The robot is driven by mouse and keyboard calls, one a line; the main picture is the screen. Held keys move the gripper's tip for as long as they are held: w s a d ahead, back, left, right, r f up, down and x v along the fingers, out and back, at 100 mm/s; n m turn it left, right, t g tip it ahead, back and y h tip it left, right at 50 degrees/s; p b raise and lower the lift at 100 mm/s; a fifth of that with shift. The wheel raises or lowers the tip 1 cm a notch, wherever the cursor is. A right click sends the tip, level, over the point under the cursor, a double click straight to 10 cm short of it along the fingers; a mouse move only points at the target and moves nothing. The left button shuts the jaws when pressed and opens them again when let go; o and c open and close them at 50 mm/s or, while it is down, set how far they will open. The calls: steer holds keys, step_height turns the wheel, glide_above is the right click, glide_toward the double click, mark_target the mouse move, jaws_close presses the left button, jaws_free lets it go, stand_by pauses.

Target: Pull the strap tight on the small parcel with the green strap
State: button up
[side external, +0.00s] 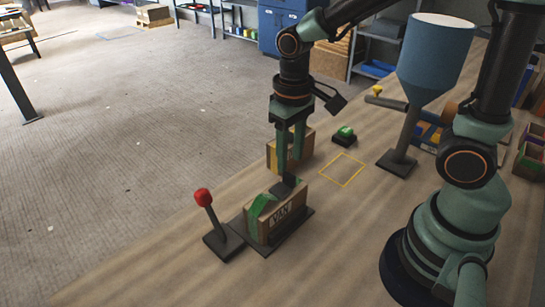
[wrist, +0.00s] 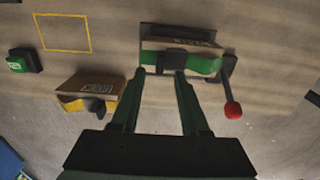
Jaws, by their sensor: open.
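The small parcel (side external: 290,212) is a brown box with "VAN" on its side, on a dark base plate. A green strap (side external: 262,206) crosses it, with a dark tab (side external: 289,183) on top. The wrist view shows the parcel (wrist: 190,43), the green strap (wrist: 208,66) and the dark tab (wrist: 173,61). My gripper (side external: 289,166) points down just above the tab, fingers apart and empty. In the wrist view my gripper (wrist: 159,74) has its fingertips close to the tab; I cannot tell if they touch it.
A second parcel with a yellow strap (wrist: 90,92) stands close beside my gripper. A lever with a red knob (side external: 203,197) stands beside the green-strapped parcel. A green button (side external: 345,132) and a yellow square outline (side external: 343,169) lie on the bench; the square is empty. A blue funnel (side external: 432,65) stands further right.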

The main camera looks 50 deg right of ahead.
mark_target(289, 174)
steer(key=shift+f, duration=2.4)
jaws_close()
